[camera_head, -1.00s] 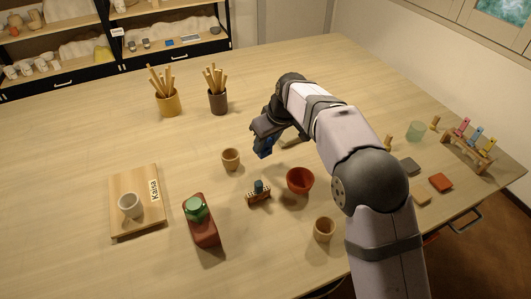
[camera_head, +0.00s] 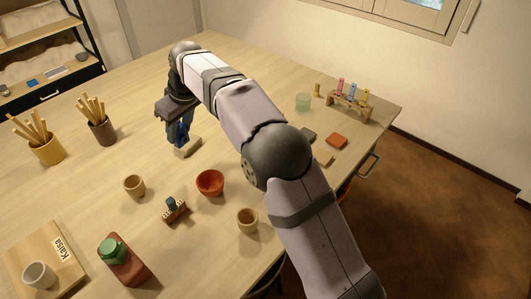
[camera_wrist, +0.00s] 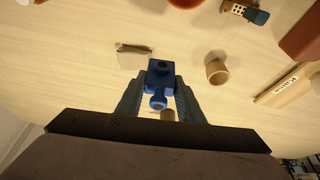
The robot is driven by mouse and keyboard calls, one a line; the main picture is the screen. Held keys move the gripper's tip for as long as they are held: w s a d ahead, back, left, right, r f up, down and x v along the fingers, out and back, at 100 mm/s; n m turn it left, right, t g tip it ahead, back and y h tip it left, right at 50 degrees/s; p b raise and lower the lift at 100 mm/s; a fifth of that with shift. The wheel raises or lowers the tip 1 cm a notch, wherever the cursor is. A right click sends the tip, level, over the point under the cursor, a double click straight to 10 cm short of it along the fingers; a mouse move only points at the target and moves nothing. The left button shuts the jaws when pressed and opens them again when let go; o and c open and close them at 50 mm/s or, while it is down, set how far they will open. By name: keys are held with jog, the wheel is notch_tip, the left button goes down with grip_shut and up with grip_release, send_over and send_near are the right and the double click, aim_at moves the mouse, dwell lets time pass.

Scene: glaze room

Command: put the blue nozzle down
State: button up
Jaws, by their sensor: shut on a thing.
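The blue nozzle (camera_head: 183,131) is between the fingers of my gripper (camera_head: 179,139). In the wrist view the blue nozzle (camera_wrist: 159,76) shows clearly, a squarish body with a rounded knob, and both fingers (camera_wrist: 159,90) press its sides. In the head view my gripper points down and covers part of the nozzle. A small tan block (camera_head: 189,148) lies on the table just beneath and right of the nozzle. It also shows in the wrist view (camera_wrist: 131,60), apart from the nozzle in the picture. I cannot tell the gap between nozzle and table.
A tan cup (camera_head: 134,186), a red bowl (camera_head: 210,183), a small brush-like item (camera_head: 173,211) and another tan cup (camera_head: 247,221) stand nearer. Two pots of sticks (camera_head: 47,149) (camera_head: 103,132) are at left. A rack with coloured pieces (camera_head: 349,103) is at right.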

jog(key=w+d+r+m+t+h+p, duration=0.1)
jog(key=w+d+m+p, duration=0.15)
jog(key=d, duration=1.05)
jog(key=w+d+r+m+p, duration=0.1)
jog(key=w+d+r+m, duration=0.15)
jog(key=d, duration=1.05)
jog(key=shift+m+h, duration=0.3)
jog(key=shift+m, duration=0.2)
jog(key=shift+s+f+p, duration=0.2)
jog(key=shift+f+p, duration=0.55)
jog(key=shift+f, duration=2.8)
jog(key=shift+s+f+p, duration=0.2)
jog(key=shift+f+p, duration=0.5)
jog(key=shift+f, duration=3.2)
jog(key=shift+f, duration=0.2)
jog(key=o, duration=1.1)
